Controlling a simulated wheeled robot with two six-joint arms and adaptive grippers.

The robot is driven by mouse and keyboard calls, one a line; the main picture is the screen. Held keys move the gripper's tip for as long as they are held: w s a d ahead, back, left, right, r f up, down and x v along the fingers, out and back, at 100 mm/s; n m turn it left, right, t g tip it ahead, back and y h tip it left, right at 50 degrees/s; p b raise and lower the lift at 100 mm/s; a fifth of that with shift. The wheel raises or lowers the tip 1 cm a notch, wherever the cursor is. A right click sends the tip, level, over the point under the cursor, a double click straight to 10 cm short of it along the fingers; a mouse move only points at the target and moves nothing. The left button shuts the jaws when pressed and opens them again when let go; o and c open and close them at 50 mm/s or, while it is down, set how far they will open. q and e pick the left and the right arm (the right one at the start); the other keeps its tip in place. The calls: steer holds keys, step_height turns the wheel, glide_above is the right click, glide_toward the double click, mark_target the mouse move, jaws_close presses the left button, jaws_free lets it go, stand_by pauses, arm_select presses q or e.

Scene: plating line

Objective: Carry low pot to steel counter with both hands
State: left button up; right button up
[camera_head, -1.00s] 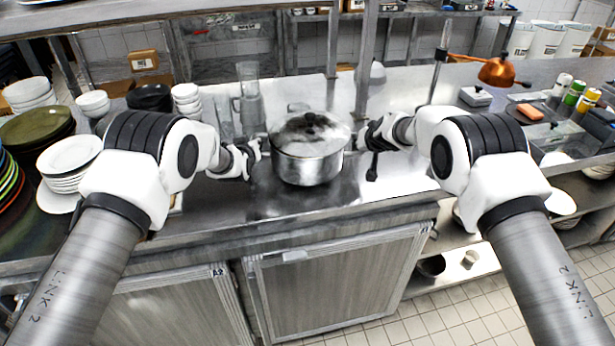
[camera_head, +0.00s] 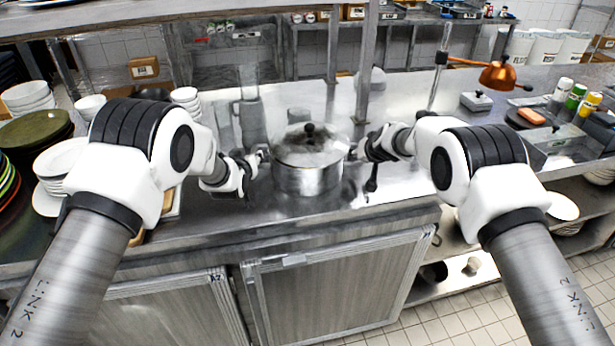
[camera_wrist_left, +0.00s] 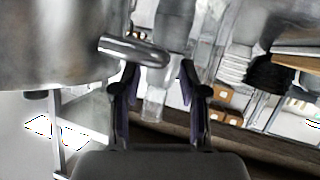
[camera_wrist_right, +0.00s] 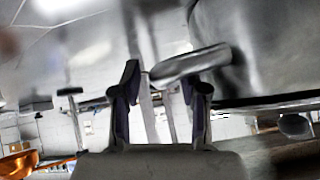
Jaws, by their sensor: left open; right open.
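The low steel pot (camera_head: 307,180) stands on the steel counter with its glass lid (camera_head: 309,148) and black knob on top. My left gripper (camera_head: 257,160) is at the pot's left side, open. In the left wrist view the pot's handle (camera_wrist_left: 135,50) lies across the tips of the open fingers (camera_wrist_left: 158,78). My right gripper (camera_head: 361,152) is at the pot's right side, open. In the right wrist view the other handle (camera_wrist_right: 190,66) reaches across the tips of the open fingers (camera_wrist_right: 160,82). I cannot tell whether the fingers touch the handles.
A blender jug (camera_head: 250,110) stands behind the pot to the left. Plates and bowls (camera_head: 36,130) are stacked at far left. A shelf post (camera_head: 367,60) rises behind the pot. Counter in front is narrow.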

steer(key=shift+s+r, duration=0.15)
arm_select(q)
steer(key=v, duration=0.8)
steer(key=shift+s+r, duration=0.2)
steer(key=shift+s, duration=0.05)
arm_select(e)
steer(key=v, duration=1.2)
arm_select(q)
steer(key=shift+f, duration=0.1)
